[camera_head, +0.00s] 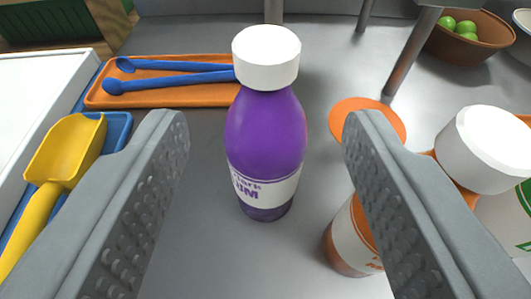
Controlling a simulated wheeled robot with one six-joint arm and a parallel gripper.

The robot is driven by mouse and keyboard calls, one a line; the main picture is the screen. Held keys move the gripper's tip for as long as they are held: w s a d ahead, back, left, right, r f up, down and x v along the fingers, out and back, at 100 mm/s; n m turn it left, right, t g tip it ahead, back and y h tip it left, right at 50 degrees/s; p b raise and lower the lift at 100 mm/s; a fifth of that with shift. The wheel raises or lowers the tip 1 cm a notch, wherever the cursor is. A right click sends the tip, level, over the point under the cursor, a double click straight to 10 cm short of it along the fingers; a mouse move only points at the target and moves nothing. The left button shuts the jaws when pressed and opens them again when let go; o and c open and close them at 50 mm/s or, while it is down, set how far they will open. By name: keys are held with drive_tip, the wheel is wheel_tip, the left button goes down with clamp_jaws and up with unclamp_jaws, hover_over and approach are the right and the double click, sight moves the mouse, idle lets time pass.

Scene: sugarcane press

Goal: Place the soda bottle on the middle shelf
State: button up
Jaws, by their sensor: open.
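A purple bottle (264,130) with a white cap and a white label band stands upright on the grey metal surface (180,235), in the middle of the view. My gripper (264,130) is open, with one grey finger on each side of the bottle in the picture. Gaps show between the bottle and both fingers. An orange bottle (350,238) with a white label stands at the lower right, partly hidden by the right finger. A white cap (485,148) shows at the right. I cannot tell which bottle is the soda bottle, and no middle shelf is clearly seen.
An orange tray (110,97) with blue utensils (170,82) lies behind at the left. A yellow scoop (65,150) rests on a blue tray (118,130). An orange disc (368,112) lies behind the right finger. A brown bowl (470,45) of green fruit and metal legs (413,50) stand at the back right.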

drive_tip(key=shift+v, duration=1.3)
